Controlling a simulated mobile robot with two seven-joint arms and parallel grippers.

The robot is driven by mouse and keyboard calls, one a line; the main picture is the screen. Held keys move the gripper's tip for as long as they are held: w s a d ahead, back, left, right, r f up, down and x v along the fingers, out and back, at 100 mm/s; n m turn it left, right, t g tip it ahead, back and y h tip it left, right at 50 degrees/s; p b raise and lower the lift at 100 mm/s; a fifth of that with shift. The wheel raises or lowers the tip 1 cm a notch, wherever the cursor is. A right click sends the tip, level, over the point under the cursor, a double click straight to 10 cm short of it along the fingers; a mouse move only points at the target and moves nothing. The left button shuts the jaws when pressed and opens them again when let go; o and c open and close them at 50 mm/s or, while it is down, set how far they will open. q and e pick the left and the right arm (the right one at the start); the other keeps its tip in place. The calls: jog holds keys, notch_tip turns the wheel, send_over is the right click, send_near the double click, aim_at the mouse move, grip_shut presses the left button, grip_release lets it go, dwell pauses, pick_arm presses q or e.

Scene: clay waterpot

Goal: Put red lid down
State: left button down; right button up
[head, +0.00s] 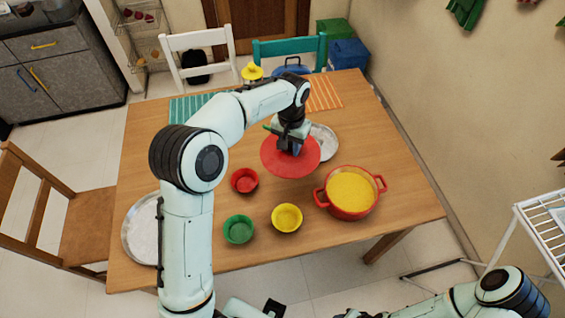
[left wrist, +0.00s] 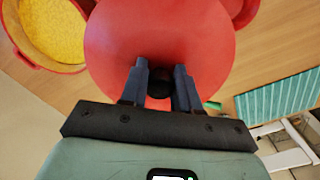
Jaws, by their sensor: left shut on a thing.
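The red lid (head: 284,163) is a flat round disc in the head view, in front of the silver plate (head: 325,142) and partly covering it. My left gripper (head: 291,143) is above the lid, shut on its knob. In the left wrist view the lid (left wrist: 125,45) fills the upper middle, and the two fingers (left wrist: 160,82) stand on either side of the dark knob (left wrist: 160,88). I cannot tell how far the lid is above the table. The red pot (head: 350,205) of yellow food stands apart to the right. My right gripper is out of view.
A red bowl (head: 244,180), a green bowl (head: 239,229) and a yellow bowl (head: 287,217) stand on the wooden table (head: 150,145). A large silver plate (head: 141,236) is at the left edge. A striped teal mat (head: 195,106) lies at the back left.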

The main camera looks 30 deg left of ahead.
aim_at(289, 182)
pick_arm(q)
notch_tip(289, 182, down, 17)
jog(key=shift+r+b, duration=0.1)
jog(key=shift+b, duration=0.3)
jog(key=shift+f, duration=0.2)
jog(key=c, duration=0.8)
grip_release()
jog(key=shift+s, duration=0.1)
